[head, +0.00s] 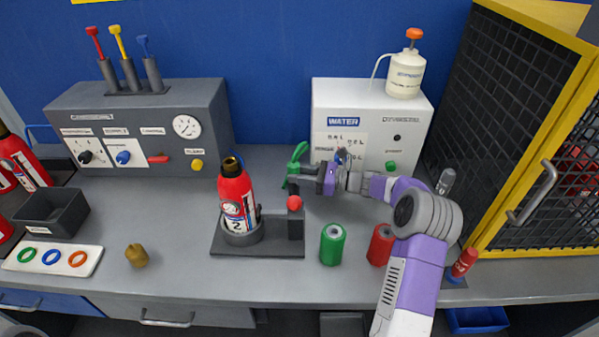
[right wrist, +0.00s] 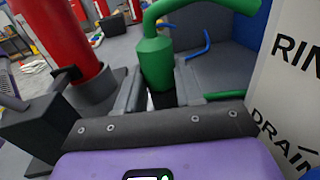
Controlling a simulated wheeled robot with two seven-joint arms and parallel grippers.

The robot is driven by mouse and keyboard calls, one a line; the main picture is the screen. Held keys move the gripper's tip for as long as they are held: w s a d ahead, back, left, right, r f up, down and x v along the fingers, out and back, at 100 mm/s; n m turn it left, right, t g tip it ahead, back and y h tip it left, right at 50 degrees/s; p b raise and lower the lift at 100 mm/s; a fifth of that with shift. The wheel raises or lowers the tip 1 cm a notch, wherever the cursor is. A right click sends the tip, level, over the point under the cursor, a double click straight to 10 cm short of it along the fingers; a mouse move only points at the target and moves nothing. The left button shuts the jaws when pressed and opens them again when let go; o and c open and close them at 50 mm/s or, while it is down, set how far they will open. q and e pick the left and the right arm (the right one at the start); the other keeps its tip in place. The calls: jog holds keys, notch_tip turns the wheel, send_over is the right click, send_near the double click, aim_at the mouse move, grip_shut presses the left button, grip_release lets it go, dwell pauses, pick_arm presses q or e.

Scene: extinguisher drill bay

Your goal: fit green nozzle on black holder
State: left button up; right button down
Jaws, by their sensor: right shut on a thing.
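My right gripper (head: 325,178) is shut on the green nozzle (head: 296,160), holding it above the bench in front of the white WATER box. In the right wrist view the nozzle (right wrist: 155,58) stands upright between the fingers, its curved end bending right at the top. A black stand (head: 262,248) on the bench carries a red extinguisher (head: 236,190) in a round cup and a black upright (head: 296,226) with a red knob. The nozzle is behind and above this upright, apart from it. I cannot tell which black part is the holder. My left gripper is not in view.
A green can (head: 333,244) and a red can (head: 381,243) stand near the bench front. A brass piece (head: 137,255) and a white tray of rings (head: 52,259) lie left. The grey panel (head: 140,125) and WATER box (head: 372,110) stand behind. A mesh door (head: 530,130) rises right.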

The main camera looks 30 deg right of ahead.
jog(key=shift+f, duration=0.2)
jog(key=c, duration=0.6)
grip_release()
jog(key=shift+c, duration=0.2)
jog(key=p+v, duration=0.1)
jog(key=v, duration=0.6)
jog(key=shift+s+d+p, duration=0.2)
jog(key=shift+p, duration=0.2)
jog(key=shift+r, duration=0.1)
